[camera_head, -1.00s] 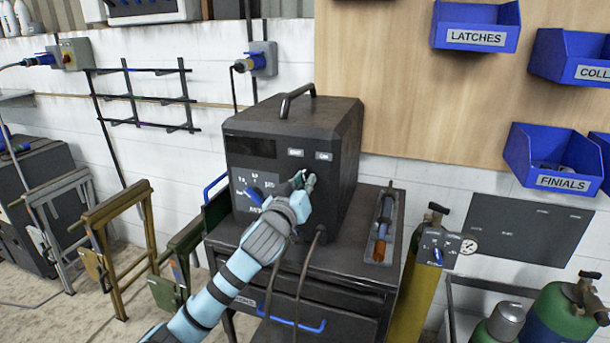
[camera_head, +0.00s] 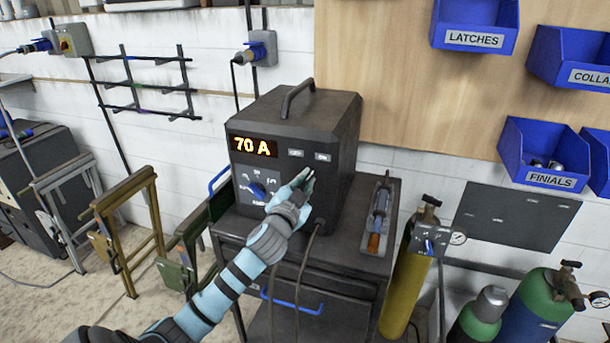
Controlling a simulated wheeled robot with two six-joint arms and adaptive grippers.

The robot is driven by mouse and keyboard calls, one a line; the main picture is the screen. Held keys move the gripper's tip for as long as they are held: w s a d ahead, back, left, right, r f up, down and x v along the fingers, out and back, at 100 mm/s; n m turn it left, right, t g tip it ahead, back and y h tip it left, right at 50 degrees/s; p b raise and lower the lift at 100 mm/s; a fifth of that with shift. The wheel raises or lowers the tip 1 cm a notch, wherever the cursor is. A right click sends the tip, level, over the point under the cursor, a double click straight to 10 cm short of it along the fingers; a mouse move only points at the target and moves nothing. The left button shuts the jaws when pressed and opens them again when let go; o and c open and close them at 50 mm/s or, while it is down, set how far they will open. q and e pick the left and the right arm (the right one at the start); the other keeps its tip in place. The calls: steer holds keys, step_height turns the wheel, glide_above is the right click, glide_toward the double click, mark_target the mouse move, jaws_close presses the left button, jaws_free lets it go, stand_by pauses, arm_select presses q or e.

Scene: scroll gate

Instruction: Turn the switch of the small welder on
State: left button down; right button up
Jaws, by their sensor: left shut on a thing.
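The small welder (camera_head: 333,140) is a dark grey box with a top handle, standing on a dark cart. Its display (camera_head: 253,146) is lit and reads "70 A" in orange. A blue dial (camera_head: 258,190) sits on a scale at the front left. My left gripper (camera_head: 304,182) is at the right half of the front panel, below two small labels. Its fingers are closed on the switch, which they hide, so its position cannot be read. My right gripper is not in view.
The cart (camera_head: 343,213) carries a torch in a tray (camera_head: 377,215) right of the welder. Cables hang at the front. A yellow cylinder (camera_head: 405,280) stands to the right. Blue bins (camera_head: 545,153) hang on the wall. Metal stands (camera_head: 125,230) are at left.

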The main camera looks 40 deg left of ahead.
arm_select(q)
steer(key=shift+m+p, duration=0.3)
steer(key=shift+m, duration=0.3)
steer(key=c, duration=1.7)
jaws_free()
steer(key=shift+o, duration=0.2)
steer(key=v, duration=1.2)
steer(key=shift+w, duration=0.1)
